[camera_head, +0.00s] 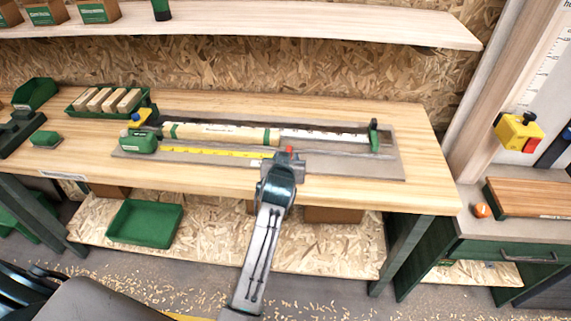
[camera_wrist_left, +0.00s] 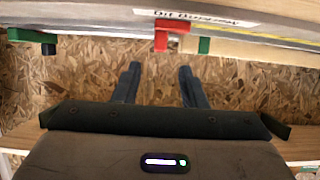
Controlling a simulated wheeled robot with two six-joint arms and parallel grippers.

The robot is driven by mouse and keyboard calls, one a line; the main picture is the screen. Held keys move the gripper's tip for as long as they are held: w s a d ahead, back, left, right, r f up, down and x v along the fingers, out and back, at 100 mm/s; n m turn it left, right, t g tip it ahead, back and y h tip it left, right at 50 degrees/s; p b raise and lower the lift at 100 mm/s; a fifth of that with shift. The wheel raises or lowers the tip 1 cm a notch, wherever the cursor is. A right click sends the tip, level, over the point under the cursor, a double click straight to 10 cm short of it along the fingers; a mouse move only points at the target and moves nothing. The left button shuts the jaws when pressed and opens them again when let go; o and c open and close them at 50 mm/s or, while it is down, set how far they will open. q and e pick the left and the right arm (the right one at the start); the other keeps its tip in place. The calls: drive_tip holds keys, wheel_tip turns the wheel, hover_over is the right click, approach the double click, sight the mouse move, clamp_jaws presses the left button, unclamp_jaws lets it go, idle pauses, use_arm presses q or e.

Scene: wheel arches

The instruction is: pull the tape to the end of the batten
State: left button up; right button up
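The green tape case (camera_head: 138,143) sits at the left of the grey jig board (camera_head: 385,168). Its yellow tape (camera_head: 215,152) is drawn out to the right, along the front of the pale wooden batten (camera_head: 205,133) with green bands. A red tab (camera_head: 289,149) shows near the tape's right end; in the left wrist view it (camera_wrist_left: 160,35) hangs beyond the fingertips. My left gripper (camera_wrist_left: 158,66) is open, with nothing between its fingers. In the head view its dark body is just in front of the red tab and hides part of the board's edge. My right gripper is not in view.
A white marked strip (camera_head: 322,135) runs right from the batten to a green upright stop (camera_head: 374,137). A green tray of wooden blocks (camera_head: 75,108) stands at the back left. The bench (camera_head: 418,145) is bare to the right of the board.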

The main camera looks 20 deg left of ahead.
use_arm(q)
drive_tip(key=shift+v, duration=1.25)
